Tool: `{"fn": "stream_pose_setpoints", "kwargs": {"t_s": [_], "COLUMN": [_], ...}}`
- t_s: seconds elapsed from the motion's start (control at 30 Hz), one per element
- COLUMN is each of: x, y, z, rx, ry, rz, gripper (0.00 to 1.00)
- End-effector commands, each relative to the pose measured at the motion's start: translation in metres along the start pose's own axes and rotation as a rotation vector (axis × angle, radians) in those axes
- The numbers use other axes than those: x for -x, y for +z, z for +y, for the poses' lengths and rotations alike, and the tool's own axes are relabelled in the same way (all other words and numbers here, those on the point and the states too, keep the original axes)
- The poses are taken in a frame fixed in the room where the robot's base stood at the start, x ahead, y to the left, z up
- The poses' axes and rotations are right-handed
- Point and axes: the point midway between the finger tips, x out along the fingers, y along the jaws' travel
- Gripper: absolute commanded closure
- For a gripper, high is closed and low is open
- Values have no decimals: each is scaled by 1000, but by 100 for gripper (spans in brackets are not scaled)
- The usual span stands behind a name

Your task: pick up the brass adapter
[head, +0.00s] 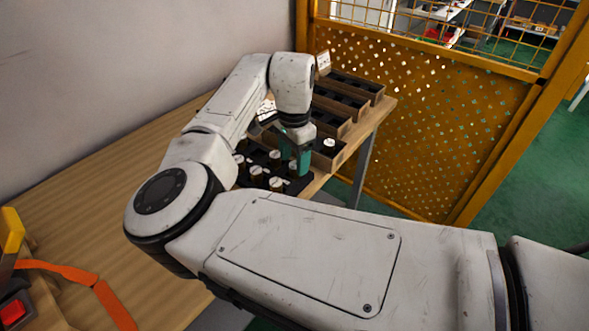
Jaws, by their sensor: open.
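Several small upright cylindrical pieces with pale tops and brownish sides, such as one small piece (277,184), stand in the tray around the fingers. I cannot tell which of them, if any, is the brass adapter.
Wooden bins (345,103) with dark insides line the bench's back right; a pale-topped piece (329,144) sits in the nearest. An orange mesh fence (430,125) stands beyond the bench. An orange strap (75,275) lies at front left. Bare bench (100,210) lies left.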

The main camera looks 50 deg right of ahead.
Motion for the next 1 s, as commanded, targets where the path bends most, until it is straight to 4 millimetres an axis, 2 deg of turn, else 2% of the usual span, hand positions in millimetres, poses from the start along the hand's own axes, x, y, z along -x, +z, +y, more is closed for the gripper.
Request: {"fn": "stream_pose_setpoints", "kwargs": {"t_s": [0.1, 0.37, 1.0], "x": [-10, -13, -12], "y": [0, 0, 0], "z": [0, 0, 0], "rx": [0, 0, 0], "ry": [1, -1, -1], "rz": [0, 1, 1], "gripper": [41, 41, 100]}}
